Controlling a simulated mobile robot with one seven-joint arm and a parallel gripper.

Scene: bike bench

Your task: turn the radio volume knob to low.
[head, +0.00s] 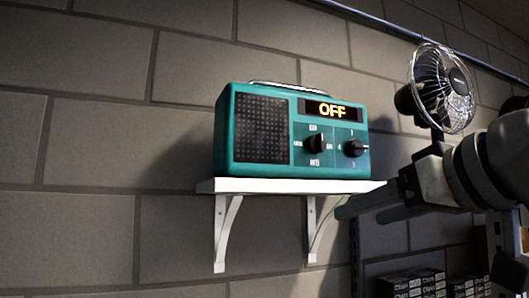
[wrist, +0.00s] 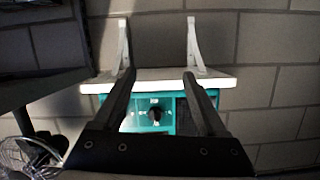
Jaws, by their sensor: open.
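The teal radio (head: 268,172) stands on a white wall shelf (head: 290,187) in the head view. Its display (head: 332,110) reads OFF. A dark left knob (head: 317,143) has word labels around it, one reading MED; a right knob (head: 355,147) has small marks. The exact pointer direction is unclear. My gripper (head: 350,205) is open and empty, at the shelf's right end, below knob height. In the upside-down wrist view, the fingers of my gripper (wrist: 160,76) are apart, and one knob (wrist: 155,114) of the radio shows between them, untouched as far as visible.
A caged fan (head: 442,88) is at the right, close to my arm. White brackets (head: 226,232) hold the shelf against a block wall. Several boxes (head: 410,284) are at the lower right. The space left of the radio is clear.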

